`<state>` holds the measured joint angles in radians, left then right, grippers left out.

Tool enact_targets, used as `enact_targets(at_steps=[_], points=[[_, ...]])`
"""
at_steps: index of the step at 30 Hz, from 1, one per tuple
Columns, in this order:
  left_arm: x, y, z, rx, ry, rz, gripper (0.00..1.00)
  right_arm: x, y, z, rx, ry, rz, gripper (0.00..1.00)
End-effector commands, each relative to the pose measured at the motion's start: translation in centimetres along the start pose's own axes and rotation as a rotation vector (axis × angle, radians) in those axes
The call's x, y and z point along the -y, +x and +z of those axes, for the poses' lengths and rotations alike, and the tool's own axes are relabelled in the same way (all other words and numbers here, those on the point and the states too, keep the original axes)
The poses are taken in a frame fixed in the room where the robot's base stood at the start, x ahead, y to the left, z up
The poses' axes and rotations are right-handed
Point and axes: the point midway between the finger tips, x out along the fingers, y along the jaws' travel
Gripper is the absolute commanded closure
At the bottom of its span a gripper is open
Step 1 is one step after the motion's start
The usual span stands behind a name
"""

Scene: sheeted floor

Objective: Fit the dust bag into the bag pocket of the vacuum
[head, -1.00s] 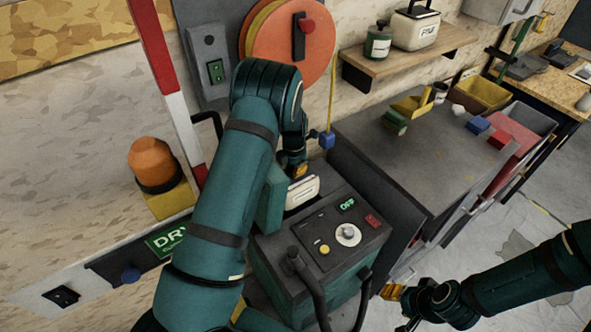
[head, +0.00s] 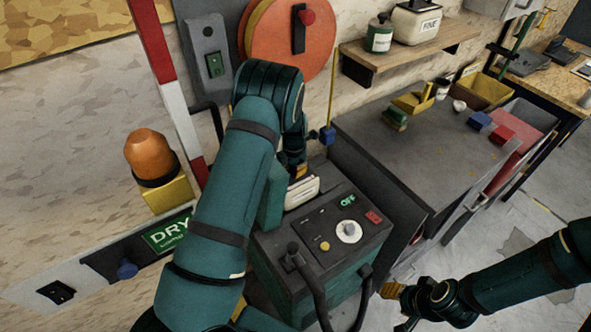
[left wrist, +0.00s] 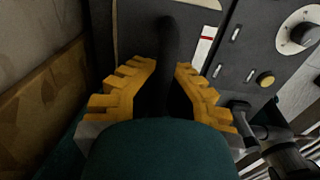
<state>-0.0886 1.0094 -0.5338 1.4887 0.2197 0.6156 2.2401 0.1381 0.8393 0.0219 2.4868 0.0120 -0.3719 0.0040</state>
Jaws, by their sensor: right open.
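The vacuum (head: 300,265) is a dark green box with a black top, a silver knob, an OFF display and a red switch. The whitish dust bag (head: 302,192) sits at the opening at the back left of the top, beside an upright green flap; how deep it sits I cannot tell. My left gripper (head: 297,170) is right behind the bag, partly hidden by my arm. In the left wrist view its yellow fingers (left wrist: 168,72) stand apart with a dark bar between or behind them; contact is unclear. My right gripper (head: 393,305) is open, low right of the vacuum.
A grey workbench (head: 400,150) with coloured blocks and bins stands to the right. A shelf (head: 410,50) with a bottle and canister is above it. An orange lamp (head: 151,158) stands on the left, near a red-and-white post (head: 180,115). A black hose (head: 312,285) rises at the vacuum's front.

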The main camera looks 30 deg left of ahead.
Motion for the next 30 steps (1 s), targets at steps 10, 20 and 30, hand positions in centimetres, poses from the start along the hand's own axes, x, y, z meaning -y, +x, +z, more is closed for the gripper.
enact_targets(at_steps=[10,20,30], points=[[-0.1,0.8,0.0,0.001,0.0,0.001,1.0,-0.2,0.6,0.1,0.0,0.0,0.001,0.53],[0.0,1.5,0.0,0.002,0.0,0.001,1.0,-0.4,1.1,0.1,0.0,0.0,0.002,0.53],[0.0,2.3,-0.1,0.002,0.0,0.001,1.0,-0.5,1.7,0.2,0.0,0.0,0.003,0.53]])
